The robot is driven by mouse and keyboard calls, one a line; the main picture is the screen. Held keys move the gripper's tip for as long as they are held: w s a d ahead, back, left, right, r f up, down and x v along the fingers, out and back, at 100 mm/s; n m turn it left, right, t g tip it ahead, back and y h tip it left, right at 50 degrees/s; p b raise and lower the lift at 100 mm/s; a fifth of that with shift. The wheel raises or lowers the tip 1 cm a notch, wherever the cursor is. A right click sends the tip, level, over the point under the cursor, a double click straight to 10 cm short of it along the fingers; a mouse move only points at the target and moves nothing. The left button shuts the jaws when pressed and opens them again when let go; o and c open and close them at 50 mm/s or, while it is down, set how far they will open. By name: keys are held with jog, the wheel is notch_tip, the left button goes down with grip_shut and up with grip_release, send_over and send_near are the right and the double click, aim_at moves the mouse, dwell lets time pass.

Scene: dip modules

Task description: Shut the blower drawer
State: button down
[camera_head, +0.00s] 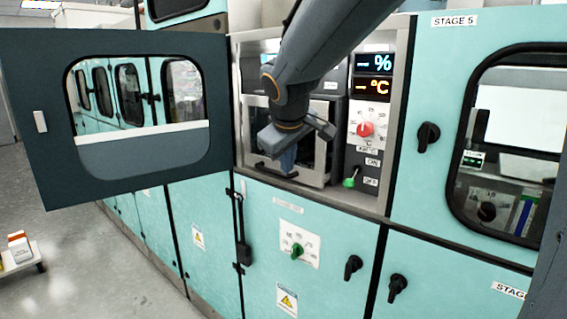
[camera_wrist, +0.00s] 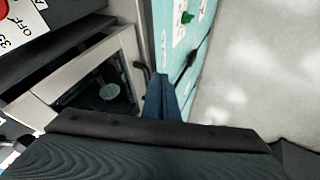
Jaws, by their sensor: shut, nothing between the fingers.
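The blower drawer (camera_head: 312,181) is a pale metal-framed unit with a dark window, low in the open cabinet bay. In the wrist view, the drawer (camera_wrist: 128,50) shows a round grille behind its window and a dark handle (camera_wrist: 141,68) on its edge. It seems to stand a little out of the bay, but how far is hard to tell. My gripper (camera_head: 287,162) is shut and empty, pointing down in front of the drawer and hiding part of it. In the wrist view, the fingers (camera_wrist: 161,88) are together beside the handle; contact is unclear.
A dark cabinet door (camera_head: 100,185) with a window stands swung open at the left. A control panel (camera_head: 369,128) with a red knob and a green switch is right of the drawer. Teal cabinets (camera_head: 330,225) lie below. The floor (camera_head: 110,265) at left is mostly clear.

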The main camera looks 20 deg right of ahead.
aim_at(311, 166)
jog(key=shift+w+d+f+p, duration=1.7)
jog(key=shift+w+d+f, duration=1.6)
jog(key=shift+w, duration=0.2)
jog(key=shift+w+d+p, duration=0.65)
jog(key=shift+d+p, duration=0.05)
jog(key=shift+d, duration=0.3)
jog(key=shift+w+d+p, duration=0.6)
jog(key=shift+d+p, duration=0.1)
jog(key=shift+d, duration=0.25)
